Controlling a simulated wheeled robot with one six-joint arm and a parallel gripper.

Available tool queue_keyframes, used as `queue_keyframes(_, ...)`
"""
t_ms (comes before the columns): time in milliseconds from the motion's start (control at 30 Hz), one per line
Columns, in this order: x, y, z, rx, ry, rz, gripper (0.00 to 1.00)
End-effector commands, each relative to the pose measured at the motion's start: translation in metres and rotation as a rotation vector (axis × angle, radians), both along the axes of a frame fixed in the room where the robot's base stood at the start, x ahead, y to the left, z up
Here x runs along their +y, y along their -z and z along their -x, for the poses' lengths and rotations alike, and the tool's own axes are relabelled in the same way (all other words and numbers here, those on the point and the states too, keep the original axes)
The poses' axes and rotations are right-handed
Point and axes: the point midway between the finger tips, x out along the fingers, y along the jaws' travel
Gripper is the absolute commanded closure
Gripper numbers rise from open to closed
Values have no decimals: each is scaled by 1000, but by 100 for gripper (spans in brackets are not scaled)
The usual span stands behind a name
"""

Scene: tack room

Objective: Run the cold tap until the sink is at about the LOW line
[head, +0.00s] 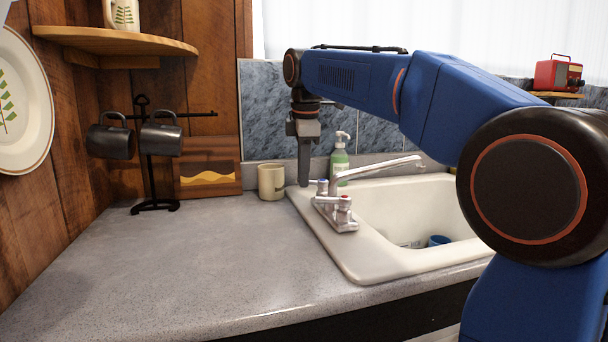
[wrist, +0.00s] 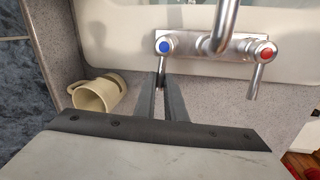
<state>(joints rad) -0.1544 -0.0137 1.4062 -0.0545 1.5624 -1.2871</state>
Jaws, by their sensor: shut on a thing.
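The chrome tap (head: 338,212) stands on the left rim of the white sink (head: 350,262), its spout reaching over the basin. In the wrist view the blue-capped cold handle (wrist: 166,46) is at left and the red-capped hot handle (wrist: 265,54) at right. My gripper (wrist: 161,85) is shut on the cold handle's lever, which shows between the fingertips. In the head view my gripper (head: 304,184) points down beside the tap. Small dark marks (head: 411,244) on the basin wall are too small to read. I see no clear stream or water surface; the basin bottom is partly hidden.
A blue cup (head: 438,240) is in the basin. A cream mug (head: 271,182) and a green soap bottle (head: 339,160) stand near the tap. A rack with dark mugs (head: 161,139) stands at left. The front counter (head: 200,265) is clear.

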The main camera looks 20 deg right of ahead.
Motion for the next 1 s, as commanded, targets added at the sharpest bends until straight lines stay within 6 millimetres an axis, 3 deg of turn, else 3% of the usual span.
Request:
queue_keyframes(400,-2,0,-16,0,311,0,100)
queue_keyframes(833,-3,0,-18,-1,348,0,100)
queue_keyframes(867,-3,0,-18,-1,348,0,83)
queue_keyframes(900,-3,0,-18,-1,347,0,73)
queue_keyframes(1000,-3,0,-18,-1,347,0,71)
